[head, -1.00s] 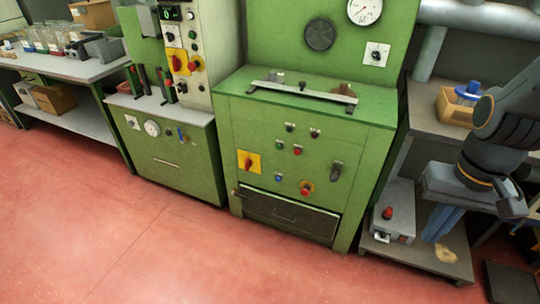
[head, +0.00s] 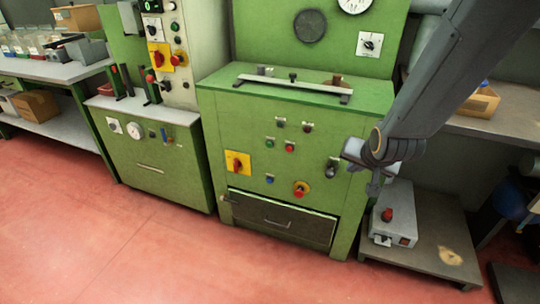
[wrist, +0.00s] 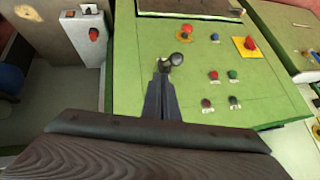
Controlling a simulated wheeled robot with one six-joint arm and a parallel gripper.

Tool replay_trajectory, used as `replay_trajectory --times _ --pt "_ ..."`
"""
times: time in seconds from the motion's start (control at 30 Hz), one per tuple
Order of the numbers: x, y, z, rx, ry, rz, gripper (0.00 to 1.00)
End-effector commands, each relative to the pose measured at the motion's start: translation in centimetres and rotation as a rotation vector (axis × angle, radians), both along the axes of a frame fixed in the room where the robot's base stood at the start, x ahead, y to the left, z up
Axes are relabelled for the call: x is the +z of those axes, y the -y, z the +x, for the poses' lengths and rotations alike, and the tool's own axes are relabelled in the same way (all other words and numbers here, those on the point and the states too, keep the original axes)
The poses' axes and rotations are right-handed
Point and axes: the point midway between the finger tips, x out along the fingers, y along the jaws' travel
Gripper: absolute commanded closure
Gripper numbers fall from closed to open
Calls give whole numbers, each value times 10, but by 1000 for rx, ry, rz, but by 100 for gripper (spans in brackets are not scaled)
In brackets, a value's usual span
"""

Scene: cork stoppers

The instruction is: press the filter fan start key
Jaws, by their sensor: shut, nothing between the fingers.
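The green cabinet (head: 225,120) carries a front panel of controls with labels too small to read, so I cannot tell which is the filter fan start key. A green button (head: 270,142) sits left of a red button (head: 290,147); both also show in the wrist view, the green (wrist: 233,74) and the red (wrist: 213,75). Two dark controls (head: 280,122) are above them, and a blue button (head: 270,179) below. My gripper (head: 374,189) is shut and empty, right of the panel. In the wrist view its tips (wrist: 163,66) appear close to the black knob (wrist: 183,36), apart from the buttons.
A metal rail (head: 293,88) crosses the cabinet top. A grey box with a red knob (head: 393,228) stands on the low shelf at right. The floor in front is clear.

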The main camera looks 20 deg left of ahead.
Motion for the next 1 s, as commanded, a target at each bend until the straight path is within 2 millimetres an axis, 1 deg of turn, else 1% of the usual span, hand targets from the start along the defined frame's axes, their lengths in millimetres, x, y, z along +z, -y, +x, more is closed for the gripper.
replay_trajectory --times 0.03,0.07,0.1,0.17,0.2,0.23,0.27,0.3,0.37,0.4,0.5,0.6,0.7,0.8,1.0 --pt "-24 -24 20 5 56 43 100" --pt "-31 -39 31 6 96 75 100" --pt "-39 -59 45 6 149 122 100" --pt "-52 -90 64 11 229 201 100" --pt "-60 -111 73 15 280 260 100" --pt "-66 -127 80 20 317 305 100" --pt "-72 -143 84 25 351 352 100" --pt "-79 -164 89 35 398 417 100" --pt "-89 -193 92 49 459 517 100" --pt "-95 -211 91 62 495 584 100" --pt "-108 -249 84 94 568 746 100" --pt "-116 -274 72 123 618 880 100" --pt "-121 -289 60 146 647 975 100" --pt "-121 -297 53 160 663 1030 100" --pt "-119 -298 50 164 671 1051 100"
